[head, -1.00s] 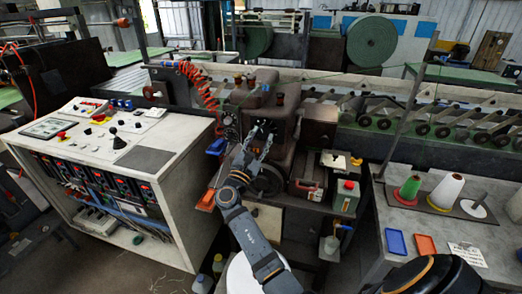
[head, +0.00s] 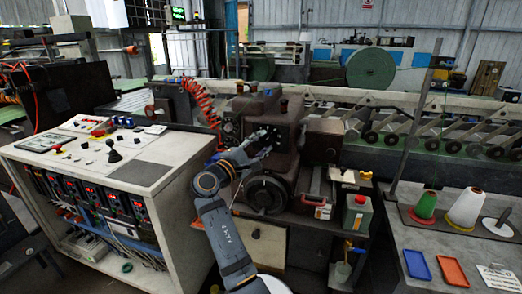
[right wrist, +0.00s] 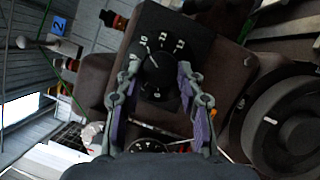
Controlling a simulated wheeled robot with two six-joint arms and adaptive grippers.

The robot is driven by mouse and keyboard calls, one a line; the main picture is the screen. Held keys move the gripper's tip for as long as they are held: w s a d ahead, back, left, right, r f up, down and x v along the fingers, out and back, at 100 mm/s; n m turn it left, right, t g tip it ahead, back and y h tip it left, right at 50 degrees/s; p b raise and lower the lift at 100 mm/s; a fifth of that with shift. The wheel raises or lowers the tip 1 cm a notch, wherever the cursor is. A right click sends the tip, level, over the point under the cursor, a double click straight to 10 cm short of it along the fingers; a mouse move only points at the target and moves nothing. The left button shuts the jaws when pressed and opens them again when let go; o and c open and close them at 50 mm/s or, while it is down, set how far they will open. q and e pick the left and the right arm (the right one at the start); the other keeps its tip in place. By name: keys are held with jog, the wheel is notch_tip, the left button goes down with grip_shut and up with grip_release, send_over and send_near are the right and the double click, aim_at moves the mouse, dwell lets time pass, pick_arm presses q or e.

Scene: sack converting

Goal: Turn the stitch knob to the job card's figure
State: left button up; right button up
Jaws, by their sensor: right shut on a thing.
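The stitch knob (right wrist: 157,70) is a black round knob on a black plate with white figures, on the brown sewing machine head (head: 268,112). A pale mark shows on the knob, but the figure it points at is hard to read. My right gripper (right wrist: 159,67) has its fingers on both sides of the knob, shut on it. In the head view my right gripper (head: 266,139) reaches the machine's front face and hides the knob. The job card (head: 497,276) lies on the grey table at the right; its print is too small to read. My left gripper is out of view.
A handwheel (head: 265,194) sits below my right gripper. A second dial (right wrist: 150,146) is beside the knob plate. A red coiled hose (head: 203,102) hangs left of the machine. A control console (head: 140,175) stands left; a green can (head: 357,214) stands right.

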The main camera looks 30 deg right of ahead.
jog(key=shift+r+m, duration=0.1)
jog(key=shift+m, duration=0.3)
jog(key=o, duration=1.2)
